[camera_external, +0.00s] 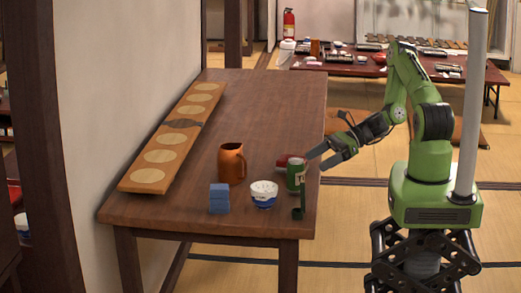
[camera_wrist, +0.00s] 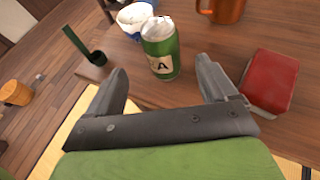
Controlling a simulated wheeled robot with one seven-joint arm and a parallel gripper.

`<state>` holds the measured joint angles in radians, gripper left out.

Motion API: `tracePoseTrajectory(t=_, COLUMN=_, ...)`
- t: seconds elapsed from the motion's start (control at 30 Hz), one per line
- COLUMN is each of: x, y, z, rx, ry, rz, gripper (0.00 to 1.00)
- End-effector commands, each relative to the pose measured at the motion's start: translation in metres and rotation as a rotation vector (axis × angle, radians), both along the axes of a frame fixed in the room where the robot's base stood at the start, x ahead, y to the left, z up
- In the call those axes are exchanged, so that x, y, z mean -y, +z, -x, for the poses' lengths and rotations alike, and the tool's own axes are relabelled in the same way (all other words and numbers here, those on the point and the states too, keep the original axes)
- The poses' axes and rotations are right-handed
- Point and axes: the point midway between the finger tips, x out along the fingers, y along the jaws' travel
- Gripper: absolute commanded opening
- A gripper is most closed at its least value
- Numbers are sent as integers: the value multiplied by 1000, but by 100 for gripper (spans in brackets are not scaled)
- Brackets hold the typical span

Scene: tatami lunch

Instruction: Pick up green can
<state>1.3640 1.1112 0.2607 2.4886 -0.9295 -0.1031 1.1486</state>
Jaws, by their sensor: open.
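The green can (camera_external: 294,175) stands upright near the right edge of the wooden table (camera_external: 255,110). It has a pale label and a light top. In the wrist view the can (camera_wrist: 161,50) stands ahead of my gripper (camera_wrist: 160,82), roughly between the lines of the two fingers but beyond their tips. In the outside view my gripper (camera_external: 328,155) is at the table's right edge, just right of the can and a little above it. My gripper is open, with nothing between the fingers.
A red box (camera_wrist: 270,80) lies close by the right finger. A white and blue bowl (camera_external: 264,194), an orange mug (camera_external: 230,163), blue blocks (camera_external: 219,198) and a dark green object (camera_external: 299,203) stand near the can. A long board (camera_external: 150,175) lies along the wall. The table's middle is clear.

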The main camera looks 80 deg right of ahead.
Motion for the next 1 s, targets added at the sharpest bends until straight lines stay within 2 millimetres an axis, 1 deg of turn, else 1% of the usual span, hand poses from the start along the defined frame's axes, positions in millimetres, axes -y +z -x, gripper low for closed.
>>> tracePoseTrajectory(t=0.03, x=-7, y=-7, z=-10, rx=2, ry=6, rz=0, gripper=86)
tracePoseTrajectory(t=0.1, x=-12, y=-12, z=-20, rx=1, ry=5, rz=1, gripper=86)
tracePoseTrajectory(t=0.27, x=-19, y=-19, z=-35, rx=1, ry=3, rz=3, gripper=86)
tracePoseTrajectory(t=0.4, x=-29, y=-31, z=-58, rx=3, ry=6, rz=3, gripper=86)
tracePoseTrajectory(t=0.5, x=-35, y=-36, z=-70, rx=1, ry=5, rz=4, gripper=86)
tracePoseTrajectory(t=0.6, x=-37, y=-37, z=-73, rx=-1, ry=1, rz=3, gripper=86)
tracePoseTrajectory(t=0.73, x=-36, y=-36, z=-73, rx=-1, ry=1, rz=3, gripper=86)
tracePoseTrajectory(t=0.77, x=-36, y=-36, z=-73, rx=-1, ry=1, rz=3, gripper=84)
tracePoseTrajectory(t=1.0, x=-36, y=-36, z=-73, rx=0, ry=1, rz=3, gripper=47)
